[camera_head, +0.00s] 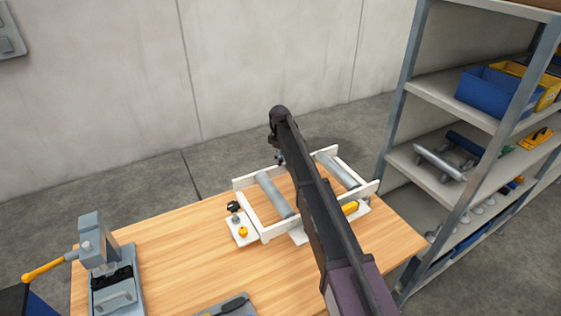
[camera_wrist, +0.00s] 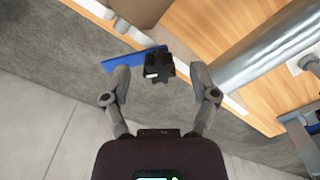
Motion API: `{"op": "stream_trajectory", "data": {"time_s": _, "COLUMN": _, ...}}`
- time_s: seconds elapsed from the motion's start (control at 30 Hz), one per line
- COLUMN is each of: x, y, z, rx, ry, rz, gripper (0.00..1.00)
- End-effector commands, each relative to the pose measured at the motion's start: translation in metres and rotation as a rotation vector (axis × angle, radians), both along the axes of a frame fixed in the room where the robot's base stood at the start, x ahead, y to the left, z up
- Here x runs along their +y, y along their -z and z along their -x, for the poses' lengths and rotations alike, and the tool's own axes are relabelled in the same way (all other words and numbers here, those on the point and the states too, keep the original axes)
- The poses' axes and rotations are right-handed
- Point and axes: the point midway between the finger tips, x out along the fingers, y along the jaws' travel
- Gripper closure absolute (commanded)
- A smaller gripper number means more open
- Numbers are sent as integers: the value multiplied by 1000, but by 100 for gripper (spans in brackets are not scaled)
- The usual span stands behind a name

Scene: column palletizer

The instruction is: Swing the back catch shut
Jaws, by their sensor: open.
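The back catch looks like a blue bar (camera_wrist: 130,59) with a black block (camera_wrist: 159,67) on it. In the wrist view it reaches out past the table edge over the floor. My gripper (camera_wrist: 160,74) is open, with one finger on each side of the black block; I cannot tell whether either finger touches it. In the head view my gripper (camera_head: 279,158) is beyond the far side of the white roller frame (camera_head: 247,215), largely behind my arm. The catch cannot be made out there.
The frame's grey rollers (camera_head: 274,194) lie on the wooden table (camera_head: 180,255). A plate with a black knob (camera_head: 233,207) and a yellow knob (camera_head: 243,231) sits at its left. A yellow-handled clamp device (camera_head: 98,260) stands far left. A shelf rack (camera_head: 433,174) stands right.

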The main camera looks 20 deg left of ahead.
Motion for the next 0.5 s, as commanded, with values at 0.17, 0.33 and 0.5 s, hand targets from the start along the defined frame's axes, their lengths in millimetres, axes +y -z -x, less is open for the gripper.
{"op": "stream_trajectory", "data": {"time_s": 0.17, "x": 0, "y": 4, "z": 0, "rx": 0, "ry": 0, "rz": 0, "gripper": 24}}
{"op": "stream_trajectory", "data": {"time_s": 0.33, "x": 0, "y": 3, "z": 0, "rx": 0, "ry": 0, "rz": 0, "gripper": 24}}
{"op": "stream_trajectory", "data": {"time_s": 0.5, "x": 0, "y": 3, "z": 0, "rx": 0, "ry": 0, "rz": 0, "gripper": 39}}
